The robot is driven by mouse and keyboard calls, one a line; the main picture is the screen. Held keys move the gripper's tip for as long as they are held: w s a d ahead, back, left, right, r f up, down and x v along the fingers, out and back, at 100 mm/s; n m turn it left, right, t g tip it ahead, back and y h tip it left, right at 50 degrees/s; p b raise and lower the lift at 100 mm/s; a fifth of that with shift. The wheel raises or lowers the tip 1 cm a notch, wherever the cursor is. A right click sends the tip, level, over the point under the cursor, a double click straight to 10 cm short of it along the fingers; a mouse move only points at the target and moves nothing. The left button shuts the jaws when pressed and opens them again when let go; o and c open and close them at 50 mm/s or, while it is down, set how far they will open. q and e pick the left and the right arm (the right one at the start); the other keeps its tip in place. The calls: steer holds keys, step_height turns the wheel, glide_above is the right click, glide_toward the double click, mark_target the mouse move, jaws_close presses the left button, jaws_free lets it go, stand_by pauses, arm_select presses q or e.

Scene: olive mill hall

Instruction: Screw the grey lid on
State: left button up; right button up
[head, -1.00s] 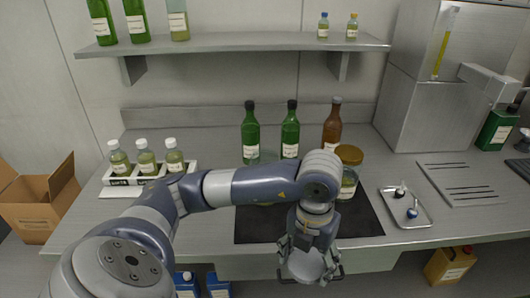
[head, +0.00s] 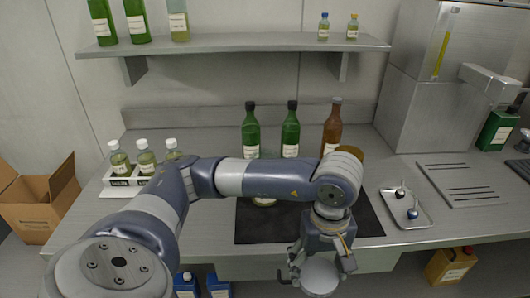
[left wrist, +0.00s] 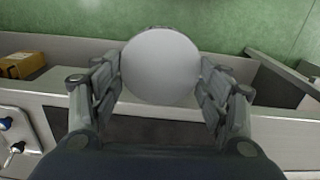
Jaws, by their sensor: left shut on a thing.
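The grey lid (head: 320,276) is a pale round disc held in my left gripper (head: 318,268), low in front of the bench's front edge. In the left wrist view the lid (left wrist: 160,67) sits between the two fingers (left wrist: 160,88) of the gripper, which is shut on it. A glass jar (head: 263,202) stands on the dark mat behind my left forearm. Only its base shows, so its top is hidden. A second jar with a brown lid (head: 352,152) is mostly hidden behind my wrist. My right gripper is not in view.
Green bottles (head: 250,130) and a brown bottle (head: 332,128) stand behind the dark mat (head: 262,228). A rack of small bottles (head: 120,181) is at left. A metal tray (head: 421,218) with small items lies right of the mat. A shelf (head: 240,42) hangs above.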

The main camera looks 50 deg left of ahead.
arm_select(q)
steer(key=m, duration=0.4)
steer(key=shift+d+r+m, duration=0.1)
steer(key=shift+d+m, duration=0.1)
steer(key=shift+m, duration=0.2)
steer(key=m, duration=0.5)
steer(key=shift+s+d+r+m, duration=0.1)
steer(key=shift+s+d+m, duration=0.1)
steer(key=shift+m, duration=0.2)
